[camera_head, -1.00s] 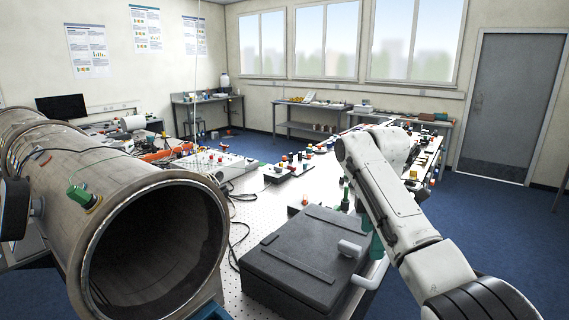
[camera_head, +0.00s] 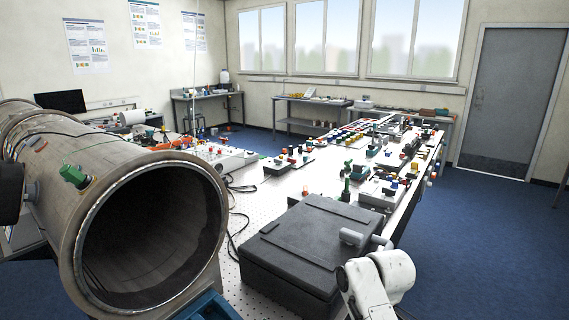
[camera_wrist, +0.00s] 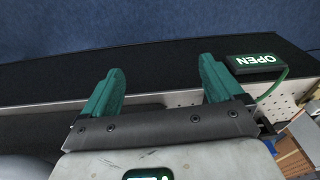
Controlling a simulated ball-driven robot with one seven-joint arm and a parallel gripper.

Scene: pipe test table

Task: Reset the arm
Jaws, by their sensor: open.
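My gripper (camera_wrist: 158,90) shows in the wrist view with its two green fingers spread wide apart and nothing between them. Beyond the fingers lie a dark surface and a perforated light metal edge. In the head view only a white part of my arm shows at the bottom, right of the middle; the gripper itself is not visible there.
A large open pipe (camera_head: 150,235) lies on the left. A dark grey case (camera_head: 305,248) sits on the perforated table (camera_head: 225,270), close to my arm. Several small valves and fittings crowd the table's far right. Blue floor is clear at right.

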